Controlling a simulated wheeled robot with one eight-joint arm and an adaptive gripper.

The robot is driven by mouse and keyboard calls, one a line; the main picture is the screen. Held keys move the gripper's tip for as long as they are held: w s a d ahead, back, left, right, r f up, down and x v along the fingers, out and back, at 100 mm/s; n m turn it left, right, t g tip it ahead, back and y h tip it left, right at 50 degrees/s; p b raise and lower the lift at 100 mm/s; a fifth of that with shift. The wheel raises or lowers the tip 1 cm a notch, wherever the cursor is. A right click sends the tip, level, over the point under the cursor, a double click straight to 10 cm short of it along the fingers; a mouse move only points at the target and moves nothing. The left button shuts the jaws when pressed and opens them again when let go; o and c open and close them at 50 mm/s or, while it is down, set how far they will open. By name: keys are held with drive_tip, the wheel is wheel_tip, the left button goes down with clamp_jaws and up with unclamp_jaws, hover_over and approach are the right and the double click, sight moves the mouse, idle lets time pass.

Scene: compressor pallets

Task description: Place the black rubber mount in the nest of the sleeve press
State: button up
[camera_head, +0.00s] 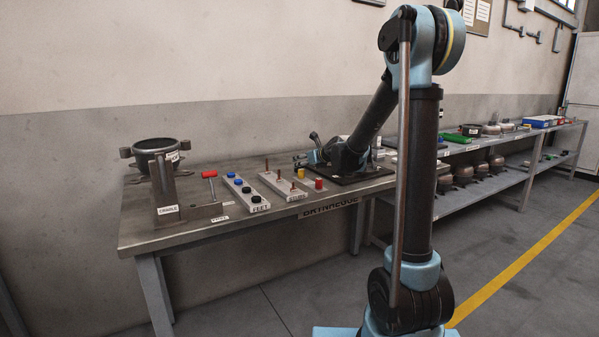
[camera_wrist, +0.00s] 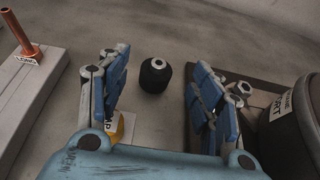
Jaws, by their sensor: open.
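The black rubber mount (camera_wrist: 155,75) is a small dark, rounded piece with a lighter hole on top. It stands upright on the grey bench in the wrist view. My gripper (camera_wrist: 161,66) is open, with one blue finger left of the mount and one right of it. Clear gaps show on both sides, and the jaws hold nothing. In the head view my gripper (camera_head: 303,158) is low over the back of the bench, and I cannot make out the mount there. I cannot clearly identify the sleeve press or its nest in either view.
A pale block with a copper pin (camera_wrist: 28,47) labelled LONG lies left of my gripper. A dark round body (camera_wrist: 295,125) with a partly hidden label stands close on the right. A yellow piece (camera_wrist: 117,127) is partly hidden by the left finger. The cradle (camera_head: 160,185) stands at the bench's left end.

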drive_tip(key=shift+x, duration=2.8)
drive_tip(key=shift+s+f, duration=0.1)
drive_tip(key=shift+f, duration=0.05)
drive_tip(key=shift+c, duration=0.3)
drive_tip(key=c, duration=1.2)
wheel_tip(320, 180, up, 10)
